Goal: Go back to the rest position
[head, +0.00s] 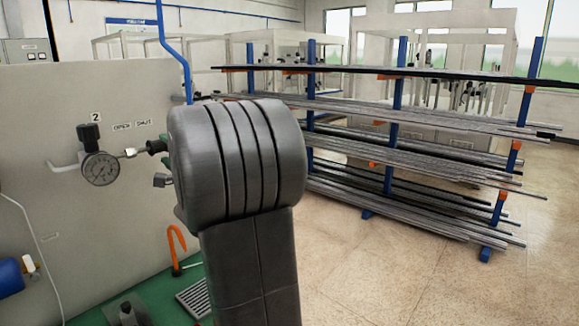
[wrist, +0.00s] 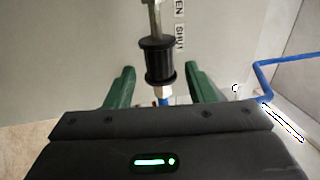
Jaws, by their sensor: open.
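My gripper (wrist: 160,78) shows in the wrist view with its two green fingers spread wide apart. A black ribbed fitting (wrist: 158,60) on a metal stem lies in the gap between the fingers, with clear space on both sides. I cannot tell how deep it sits between them. In the head view a black fitting (head: 157,146) shows beside the gauge, partly hidden by my arm.
A pale panel (head: 90,225) with a round gauge (head: 101,168) stands at left. Below it, a green bench top (head: 85,318) holds an orange-handled tool (head: 175,250). A rack of long rods (head: 397,110) stands at right. Floor (head: 400,270) before it is clear.

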